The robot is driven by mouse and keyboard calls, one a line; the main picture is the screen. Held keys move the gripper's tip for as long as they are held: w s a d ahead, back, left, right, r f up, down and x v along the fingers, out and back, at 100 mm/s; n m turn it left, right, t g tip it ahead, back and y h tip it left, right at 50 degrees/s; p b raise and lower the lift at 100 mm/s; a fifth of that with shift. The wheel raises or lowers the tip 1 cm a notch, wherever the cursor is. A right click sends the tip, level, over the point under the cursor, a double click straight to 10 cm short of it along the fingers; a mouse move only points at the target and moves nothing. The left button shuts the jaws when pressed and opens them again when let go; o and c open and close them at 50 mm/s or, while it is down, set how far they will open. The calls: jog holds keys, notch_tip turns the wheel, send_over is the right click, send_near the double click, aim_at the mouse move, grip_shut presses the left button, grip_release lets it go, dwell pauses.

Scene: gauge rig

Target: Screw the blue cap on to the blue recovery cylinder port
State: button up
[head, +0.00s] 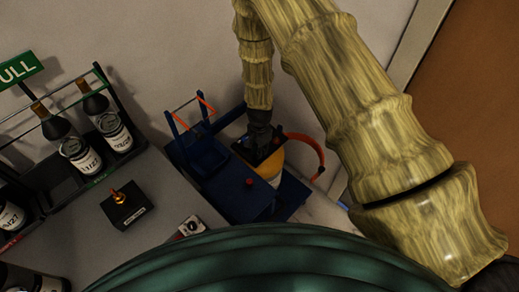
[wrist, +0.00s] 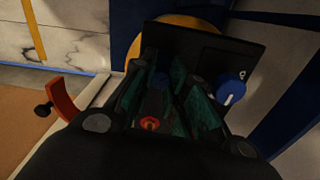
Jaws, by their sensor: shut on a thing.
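My gripper (head: 262,142) is low over the blue rig, at the top of a yellow and white cylinder (head: 272,172). The yellow rim of the cylinder (wrist: 133,52) shows behind a black plate (wrist: 205,45). A brighter blue round knob (wrist: 231,90) is on the plate, right of the fingers. I cannot make out the port or whether the cap touches it.
A red hose (head: 312,150) curves right of the cylinder. A red knob (head: 249,183) is on the blue rig base (head: 228,192). A black block with a brass fitting (head: 122,207) stands left. A rack (head: 60,178) with several bottles is at far left.

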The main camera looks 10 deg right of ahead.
jog(key=shift+r+m+p, duration=0.1)
jog(key=shift+m+p, duration=0.35)
jog(key=shift+m, duration=0.55)
jog(key=shift+m+p, duration=0.45)
jog(key=shift+m, duration=1.15)
jog(key=shift+m+p, duration=0.4)
jog(key=shift+m, duration=0.4)
jog(key=m+p, duration=0.1)
jog(key=m, duration=0.2)
jog(key=shift+m, duration=0.3)
jog(key=shift+m+p, duration=0.65)
jog(key=shift+m, duration=0.65)
